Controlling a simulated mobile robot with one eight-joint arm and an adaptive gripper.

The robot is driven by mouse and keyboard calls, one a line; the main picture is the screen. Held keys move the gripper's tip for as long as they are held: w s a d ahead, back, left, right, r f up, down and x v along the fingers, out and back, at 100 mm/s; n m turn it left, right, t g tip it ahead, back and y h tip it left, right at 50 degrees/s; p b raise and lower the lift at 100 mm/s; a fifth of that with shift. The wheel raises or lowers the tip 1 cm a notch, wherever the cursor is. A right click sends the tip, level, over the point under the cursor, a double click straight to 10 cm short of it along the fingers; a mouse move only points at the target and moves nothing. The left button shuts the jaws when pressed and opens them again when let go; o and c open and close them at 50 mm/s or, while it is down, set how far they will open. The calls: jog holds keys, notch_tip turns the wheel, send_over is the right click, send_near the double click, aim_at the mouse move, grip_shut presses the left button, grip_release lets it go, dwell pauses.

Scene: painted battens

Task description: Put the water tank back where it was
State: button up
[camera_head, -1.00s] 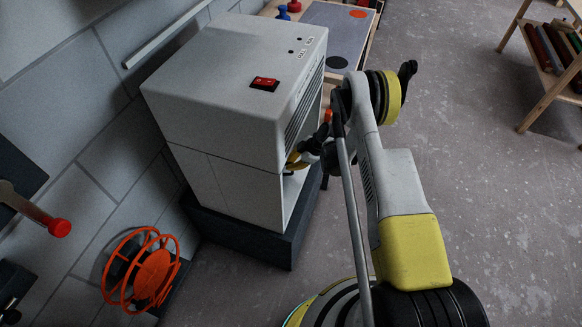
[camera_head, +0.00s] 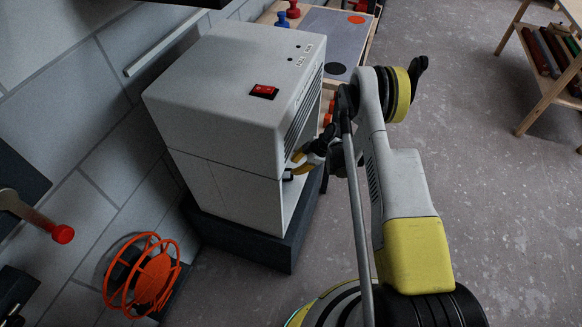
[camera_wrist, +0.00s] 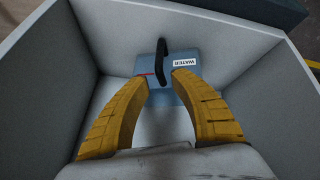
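The water tank (camera_wrist: 205,50) is blue-grey with a WATER label and a black upright handle (camera_wrist: 162,62). In the wrist view it sits inside the pale walled bay of the white machine (camera_head: 228,90). In the head view the machine hides the tank, apart from a small dark piece by the fingers that may be its handle. My gripper (camera_wrist: 162,76) has its yellow fingers apart, one on each side of the handle's lower end, with gaps visible. It also shows in the head view (camera_head: 292,164), at the bay's open side.
The machine stands on a dark plinth (camera_head: 240,235) against a tiled wall. An orange reel (camera_head: 145,275) is at lower left. A workbench (camera_head: 340,30) stands behind the machine, and a wooden shelf (camera_head: 545,75) at far right. The floor on the right is clear.

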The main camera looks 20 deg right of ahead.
jog(key=p+v, duration=0.2)
jog(key=v, duration=0.6)
dwell(1.9)
